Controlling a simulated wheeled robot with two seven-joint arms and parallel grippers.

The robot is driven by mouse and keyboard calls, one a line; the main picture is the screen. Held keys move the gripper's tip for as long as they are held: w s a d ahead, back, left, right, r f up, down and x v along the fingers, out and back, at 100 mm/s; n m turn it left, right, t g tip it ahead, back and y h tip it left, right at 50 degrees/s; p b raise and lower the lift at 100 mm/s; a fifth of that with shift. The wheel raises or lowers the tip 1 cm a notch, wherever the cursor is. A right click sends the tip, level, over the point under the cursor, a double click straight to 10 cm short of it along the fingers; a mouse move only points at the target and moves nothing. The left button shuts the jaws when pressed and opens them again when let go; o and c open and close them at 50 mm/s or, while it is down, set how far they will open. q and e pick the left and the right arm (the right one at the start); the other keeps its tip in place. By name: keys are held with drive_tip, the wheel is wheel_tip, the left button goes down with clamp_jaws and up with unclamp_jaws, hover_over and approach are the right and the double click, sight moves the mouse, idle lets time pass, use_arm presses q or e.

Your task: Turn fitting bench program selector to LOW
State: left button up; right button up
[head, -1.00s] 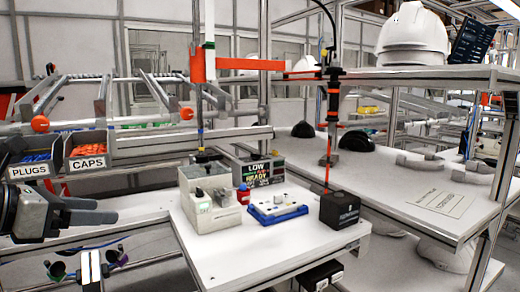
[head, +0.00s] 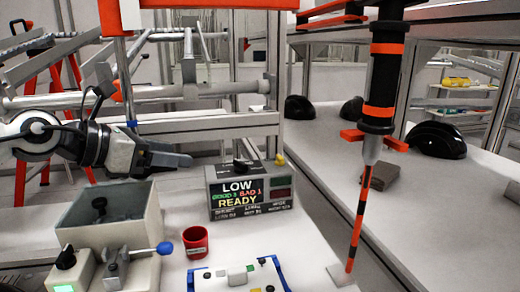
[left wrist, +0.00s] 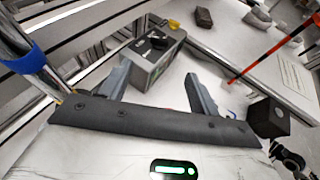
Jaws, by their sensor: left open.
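The fitting bench control box (head: 225,200) is grey and stands on the white bench; its screen (head: 238,192) reads LOW, GOOD 0, BAD 1, READY. A dark selector knob (head: 241,165) sits on its top; its setting is too small to read. My left gripper (head: 188,161) is open and empty, left of the box and apart from the knob. In the left wrist view the box (left wrist: 150,70) and knob (left wrist: 158,42) lie beyond and between the open fingers (left wrist: 155,88). A dark and white part (left wrist: 288,158) at the lower right may be my right gripper; its state is unclear.
A grey fixture with a blue-tipped lever (head: 165,248) stands front left. A red cup (head: 196,242) and blue-edged tray (head: 240,275) are in front of the box. A black-and-orange hanging tool (head: 372,120) is at right.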

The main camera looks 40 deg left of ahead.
use_arm(q)
drive_tip(key=w, duration=0.1)
drive_tip(key=p, duration=0.2)
approach(241, 162)
drive_tip(key=x, duration=0.6)
drive_tip(key=shift+s+f, duration=0.1)
drive_tip(key=shift+f, duration=0.05)
drive_tip(key=shift+x, duration=1.05)
drive_tip(key=shift+c, duration=0.3)
drive_tip(key=shift+a, duration=0.1)
drive_tip(key=c, duration=0.9)
